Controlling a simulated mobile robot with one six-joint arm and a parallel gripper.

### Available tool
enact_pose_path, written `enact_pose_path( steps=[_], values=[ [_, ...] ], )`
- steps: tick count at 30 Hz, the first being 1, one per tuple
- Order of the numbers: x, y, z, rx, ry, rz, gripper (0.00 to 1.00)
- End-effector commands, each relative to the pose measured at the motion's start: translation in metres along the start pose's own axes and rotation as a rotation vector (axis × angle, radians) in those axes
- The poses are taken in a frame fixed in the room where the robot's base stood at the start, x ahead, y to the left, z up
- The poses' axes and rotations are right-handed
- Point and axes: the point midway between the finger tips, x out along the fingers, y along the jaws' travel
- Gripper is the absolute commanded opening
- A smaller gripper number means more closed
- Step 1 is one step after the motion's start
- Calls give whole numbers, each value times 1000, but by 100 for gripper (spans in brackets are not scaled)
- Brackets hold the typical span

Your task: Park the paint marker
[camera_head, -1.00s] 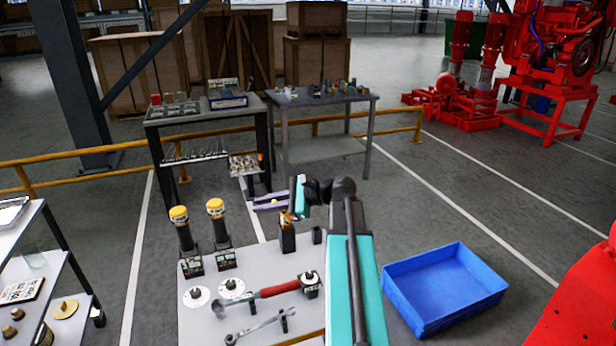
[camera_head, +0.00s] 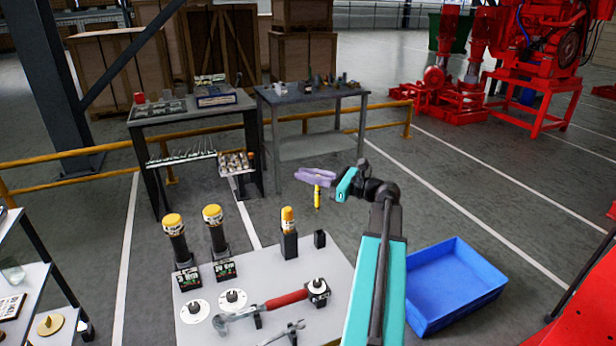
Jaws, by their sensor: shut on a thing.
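The yellow paint marker (camera_head: 317,197) hangs upright, dark tip down, from the purple jaws of my gripper (camera_head: 316,176). My gripper is shut on it. In the picture the marker's tip is above a small black block (camera_head: 320,239) on the grey table, apart from it. I cannot tell whether it is directly over that block. Left of it, a taller black holder (camera_head: 290,245) has a yellow-orange piece (camera_head: 288,219) standing in its top. Any opening in the small block is too small to make out.
The table (camera_head: 265,265) also carries two yellow-topped black tools (camera_head: 178,240) (camera_head: 217,228), white discs (camera_head: 233,301), a red-handled wrench (camera_head: 280,301) and a smaller wrench (camera_head: 285,335). A blue bin (camera_head: 455,285) stands on the floor at right. Two workbenches stand behind.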

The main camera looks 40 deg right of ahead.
Motion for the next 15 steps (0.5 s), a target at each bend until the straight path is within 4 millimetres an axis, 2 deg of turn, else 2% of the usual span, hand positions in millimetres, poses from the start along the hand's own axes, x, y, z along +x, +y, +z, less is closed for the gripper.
enact_pose_path(
  steps=[6,15],
  values=[
    [-9,-6,0,-1,1,-13,0],
    [-10,-6,1,0,1,-14,0]
  ],
)
